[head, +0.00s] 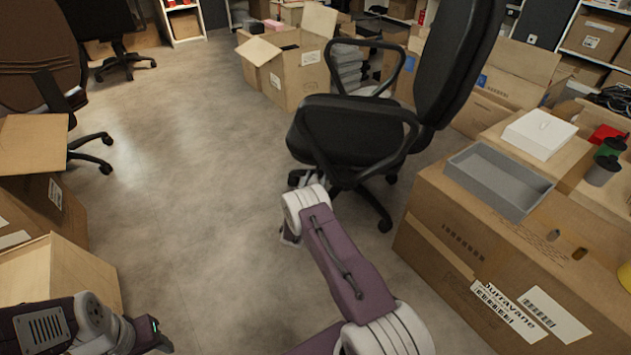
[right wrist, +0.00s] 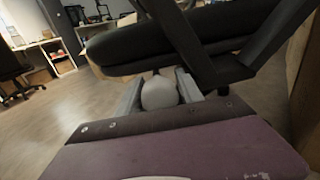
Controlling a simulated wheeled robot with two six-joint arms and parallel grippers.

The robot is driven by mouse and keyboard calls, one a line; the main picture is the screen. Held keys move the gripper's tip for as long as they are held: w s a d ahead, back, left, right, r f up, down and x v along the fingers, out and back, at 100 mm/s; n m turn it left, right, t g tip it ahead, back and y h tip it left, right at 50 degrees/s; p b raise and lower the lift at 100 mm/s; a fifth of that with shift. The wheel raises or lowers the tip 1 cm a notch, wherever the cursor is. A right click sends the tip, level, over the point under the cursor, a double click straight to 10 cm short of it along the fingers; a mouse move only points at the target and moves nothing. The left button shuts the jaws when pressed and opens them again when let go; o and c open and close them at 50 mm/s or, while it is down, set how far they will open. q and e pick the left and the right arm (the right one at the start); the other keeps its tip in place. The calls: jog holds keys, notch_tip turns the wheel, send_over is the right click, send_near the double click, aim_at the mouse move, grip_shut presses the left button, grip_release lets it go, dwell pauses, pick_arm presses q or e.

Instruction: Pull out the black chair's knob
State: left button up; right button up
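The black chair (head: 345,130) stands at the middle right in the head view, with its seat and armrests toward me. In the right wrist view its seat (right wrist: 190,40) spans the top, with a black support or armrest part close on the right. My right gripper (right wrist: 157,76) is low beside the chair, just below the seat edge. Its two grey fingers are apart, with a pale rounded piece between them. In the head view my arm mostly hides this gripper. I cannot clearly make out the knob. Only part of my left arm shows at the lower left; its fingers are out of sight.
Open cartons (head: 285,70) stand behind the chair. More cartons (head: 50,205) and a brown chair (head: 40,55) are at left. The floor (head: 190,170) between is clear.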

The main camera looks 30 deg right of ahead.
grip_shut()
jog(key=p+v, duration=0.3)
jog(key=shift+s+a+r, duration=0.15)
jog(key=shift+s+a, duration=0.05)
jog(key=shift+s, duration=0.2)
jog(key=shift+s+a+f, duration=0.15)
jog(key=shift+s+f, duration=0.15)
